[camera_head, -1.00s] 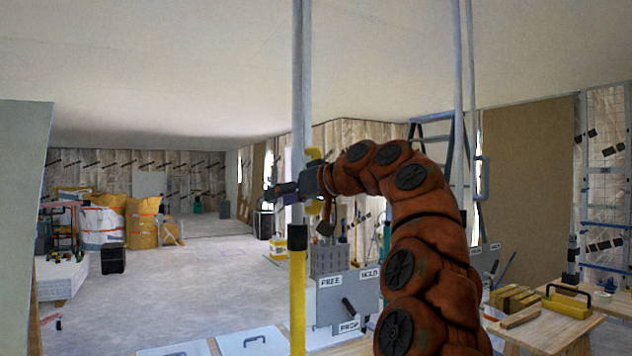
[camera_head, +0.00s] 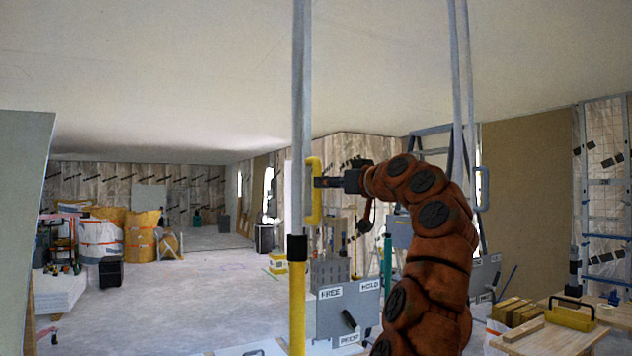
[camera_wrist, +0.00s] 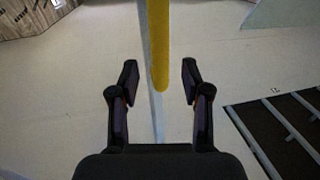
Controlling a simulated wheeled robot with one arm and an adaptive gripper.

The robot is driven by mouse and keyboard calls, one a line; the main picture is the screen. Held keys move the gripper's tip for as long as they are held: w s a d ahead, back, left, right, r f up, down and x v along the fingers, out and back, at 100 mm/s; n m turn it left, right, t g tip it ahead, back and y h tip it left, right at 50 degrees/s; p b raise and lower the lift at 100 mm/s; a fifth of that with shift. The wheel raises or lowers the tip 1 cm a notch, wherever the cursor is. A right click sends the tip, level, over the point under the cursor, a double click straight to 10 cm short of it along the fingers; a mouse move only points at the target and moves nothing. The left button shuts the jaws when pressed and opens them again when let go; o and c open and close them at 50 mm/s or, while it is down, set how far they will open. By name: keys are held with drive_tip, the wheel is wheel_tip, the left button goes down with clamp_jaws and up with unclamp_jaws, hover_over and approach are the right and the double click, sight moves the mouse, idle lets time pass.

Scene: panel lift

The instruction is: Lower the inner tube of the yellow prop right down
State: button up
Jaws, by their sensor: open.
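The prop's yellow outer tube (camera_head: 297,325) stands upright with a black collar (camera_head: 297,248) on top. Its grey inner tube (camera_head: 300,90) rises out of the collar towards the ceiling. A yellow handle (camera_head: 315,190) sits upright on the inner tube's right side, above the collar. My gripper (camera_head: 322,182) is open just right of the handle. In the wrist view, the fingers of my gripper (camera_wrist: 159,70) stand wide on both sides of the yellow handle (camera_wrist: 159,40), with gaps left and right. The prop's foot is out of view.
A grey panel (camera_head: 345,310) marked FREE, HOLD and PROP, with a black lever (camera_head: 351,322), stands right of the yellow tube. A second grey tube with a pale blue handle (camera_head: 482,190) stands further right. A wooden table (camera_head: 575,335) with a yellow tool is at the lower right.

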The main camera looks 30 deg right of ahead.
drive_tip(key=w, duration=0.1)
drive_tip(key=w+p, duration=0.1)
drive_tip(key=w, duration=0.1)
drive_tip(key=w+p, duration=0.1)
drive_tip(key=w, duration=0.1)
drive_tip(key=shift+w+a, duration=0.15)
drive_tip(key=shift+a, duration=0.15)
clamp_jaws()
idle(0.4)
